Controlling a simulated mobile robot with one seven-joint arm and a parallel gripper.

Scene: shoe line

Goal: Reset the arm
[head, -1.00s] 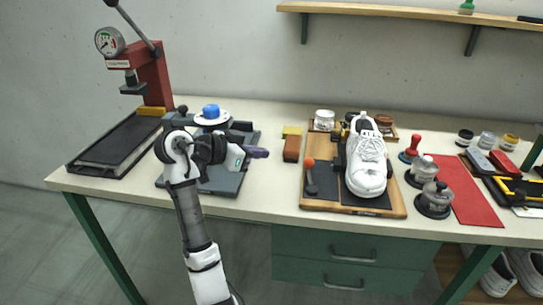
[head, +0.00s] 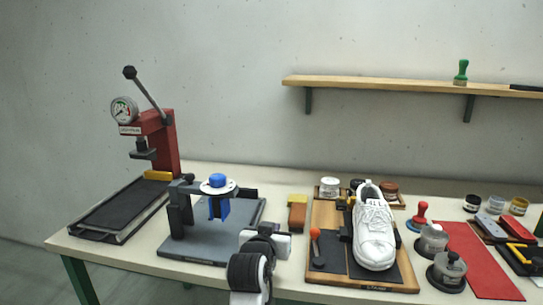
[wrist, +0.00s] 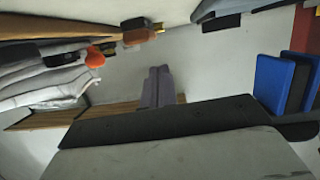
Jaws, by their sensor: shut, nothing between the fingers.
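My arm (head: 249,272) is low at the front edge of the bench in the head view, left of the white shoe (head: 374,237). The fingertips do not show clearly there. In the wrist view my gripper (wrist: 158,88) shows as two purple-grey fingers pressed together, with nothing between them. They are clear of any object. The wrist view is turned sideways, with part of the white shoe (wrist: 45,85) at its left edge.
The grey fixture with a blue knob (head: 217,181) stands left of my arm. The red press (head: 160,142) is behind it at the far left. The wooden shoe board (head: 330,279), metal pots (head: 447,270) and red mat (head: 480,262) lie to the right. A shelf (head: 400,86) hangs above.

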